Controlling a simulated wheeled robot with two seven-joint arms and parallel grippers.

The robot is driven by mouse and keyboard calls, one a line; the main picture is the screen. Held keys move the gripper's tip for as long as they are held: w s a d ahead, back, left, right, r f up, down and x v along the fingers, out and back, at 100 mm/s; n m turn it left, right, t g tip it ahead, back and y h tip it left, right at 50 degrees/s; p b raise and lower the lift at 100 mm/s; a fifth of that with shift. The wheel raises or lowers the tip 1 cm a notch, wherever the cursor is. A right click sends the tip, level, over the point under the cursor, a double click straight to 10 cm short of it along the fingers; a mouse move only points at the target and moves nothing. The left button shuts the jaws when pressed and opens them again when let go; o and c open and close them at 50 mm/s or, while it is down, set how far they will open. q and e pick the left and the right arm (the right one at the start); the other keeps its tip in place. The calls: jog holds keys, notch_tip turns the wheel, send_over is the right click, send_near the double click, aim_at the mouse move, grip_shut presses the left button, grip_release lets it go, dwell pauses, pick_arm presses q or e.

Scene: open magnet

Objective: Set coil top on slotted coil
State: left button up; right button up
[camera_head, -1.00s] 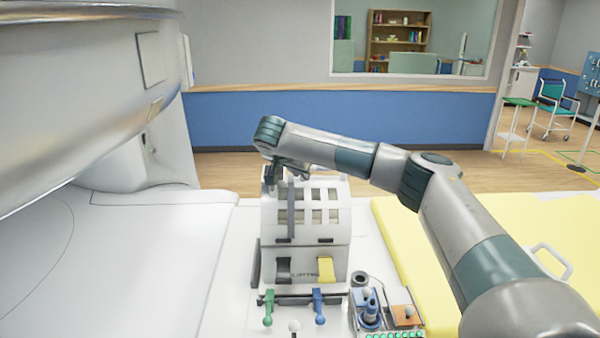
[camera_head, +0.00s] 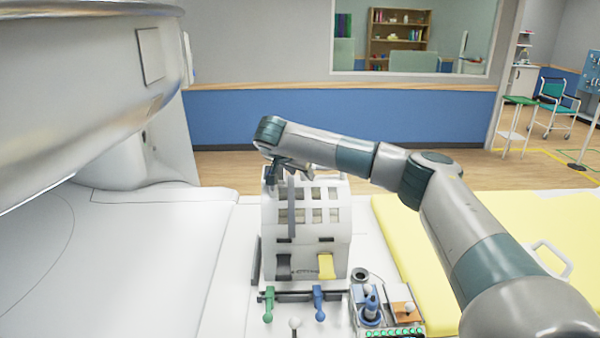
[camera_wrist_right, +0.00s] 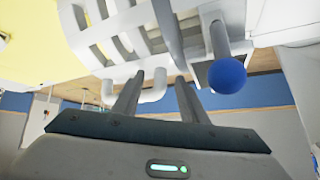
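The coil top (camera_head: 309,205), a white curved shell with several windows, sits on the slotted coil (camera_head: 303,251), a white block with a dark slot and a yellow tab at its front. The seam is too small to judge for exact seating. My right gripper (camera_head: 289,172) is at the top of the shell. In the right wrist view its two fingers (camera_wrist_right: 155,84) are apart, with a white curved handle (camera_wrist_right: 152,93) near and partly between them. I see no finger clearly pressing on it. The windowed shell also shows there (camera_wrist_right: 125,32). My left gripper is out of view.
Green (camera_head: 268,303) and blue (camera_head: 319,303) levers stand in front of the coil. A tray of small parts (camera_head: 405,312) is at its right, beside a yellow pad (camera_head: 425,225). A blue ball (camera_wrist_right: 227,75) shows close to my right gripper in the wrist view.

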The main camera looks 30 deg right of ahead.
jog(key=shift+s+f, duration=0.1)
jog(key=shift+f, duration=0.05)
jog(key=shift+s+a+r+b, duration=0.2)
jog(key=shift+a+r+b, duration=0.25)
jog(key=shift+r, duration=0.05)
jog(key=b+v, duration=0.5)
jog(key=v, duration=1.1)
jog(key=shift+r+b, duration=0.2)
jog(key=shift+b, duration=0.1)
jog(key=shift+f, duration=0.1)
